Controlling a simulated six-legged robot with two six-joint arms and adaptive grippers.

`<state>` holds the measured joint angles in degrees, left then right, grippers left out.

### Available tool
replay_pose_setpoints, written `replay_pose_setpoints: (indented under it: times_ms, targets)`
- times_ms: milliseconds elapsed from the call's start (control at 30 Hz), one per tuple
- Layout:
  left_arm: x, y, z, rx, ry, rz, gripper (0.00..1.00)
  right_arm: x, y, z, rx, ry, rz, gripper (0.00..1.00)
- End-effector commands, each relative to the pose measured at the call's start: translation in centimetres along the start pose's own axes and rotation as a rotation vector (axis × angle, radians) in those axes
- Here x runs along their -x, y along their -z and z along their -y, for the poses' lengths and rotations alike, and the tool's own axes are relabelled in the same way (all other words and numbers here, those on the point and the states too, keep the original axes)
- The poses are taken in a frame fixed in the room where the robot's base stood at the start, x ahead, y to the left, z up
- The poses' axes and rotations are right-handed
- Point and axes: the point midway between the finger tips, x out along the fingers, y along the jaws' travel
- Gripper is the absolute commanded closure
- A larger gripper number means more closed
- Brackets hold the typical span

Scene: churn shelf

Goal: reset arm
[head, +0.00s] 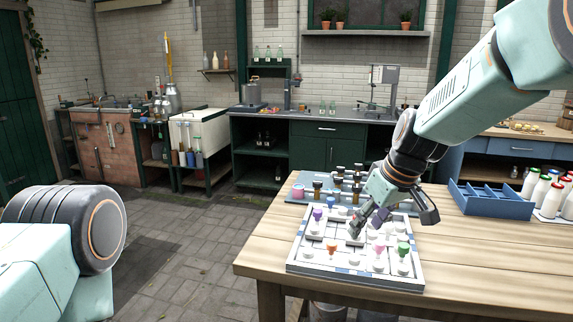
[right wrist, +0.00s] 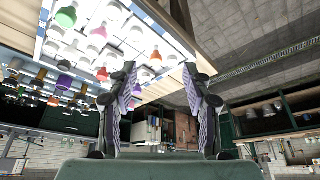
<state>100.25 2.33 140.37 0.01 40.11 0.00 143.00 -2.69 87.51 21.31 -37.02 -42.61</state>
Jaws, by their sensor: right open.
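My right arm reaches in from the upper right in the head view. Its gripper (head: 368,222) hangs over a white board (head: 318,262) on the wooden table. In the right wrist view the two ridged fingers of this gripper (right wrist: 158,100) stand wide apart with nothing between them. The board holds white discs and coloured pieces, including a purple one (head: 317,214), an orange one (head: 332,247) and a green one (head: 403,249). Whether the fingertips touch any piece is unclear. Of my left arm only a rounded link shows at the lower left; its gripper is out of view.
Small dark bottles stand on a blue-grey mat (head: 304,179) behind the board. A blue divided crate (head: 492,203) and white bottles with coloured caps (head: 553,200) stand at the table's right. The table's front right (head: 490,270) is bare. Counters line the back wall.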

Motion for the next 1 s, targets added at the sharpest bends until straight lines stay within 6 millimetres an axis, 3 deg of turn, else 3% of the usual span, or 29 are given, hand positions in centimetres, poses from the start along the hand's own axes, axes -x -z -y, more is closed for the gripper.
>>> replay_pose_setpoints:
  times_ms: [100,233,367,467,567,667,800,1000]
  targets:
    - [0.0,0.0,0.0,-0.001,0.000,0.000,0.50,-0.1,1.3,-1.5,-0.073,-0.063,-0.063,0.50]
    - [0.0,0.0,0.0,-0.001,0.000,0.000,0.50,-0.7,1.3,-2.7,-0.132,-0.124,-0.108,0.50]
    - [0.0,0.0,0.0,-0.001,0.000,-0.001,0.50,-1.6,0.4,-3.8,-0.193,-0.183,-0.150,0.50]
    - [-0.1,0.0,0.0,-0.001,0.000,-0.001,0.50,-3.5,-1.7,-4.3,-0.248,-0.224,-0.168,0.50]
    - [-0.3,0.0,0.0,-0.001,0.000,-0.001,0.50,-6.6,-5.5,-4.4,-0.310,-0.260,-0.172,0.50]
    - [-0.6,0.0,0.0,-0.001,0.000,-0.001,0.50,-10.4,-11.0,-3.6,-0.368,-0.283,-0.158,0.50]
    - [-1.0,0.0,0.0,-0.001,0.000,0.000,0.50,-14.4,-18.8,-1.1,-0.431,-0.281,-0.120,0.50]
    - [-1.5,0.0,0.0,-0.001,0.000,0.000,0.50,-17.8,-30.4,4.2,-0.495,-0.236,-0.012,0.50]
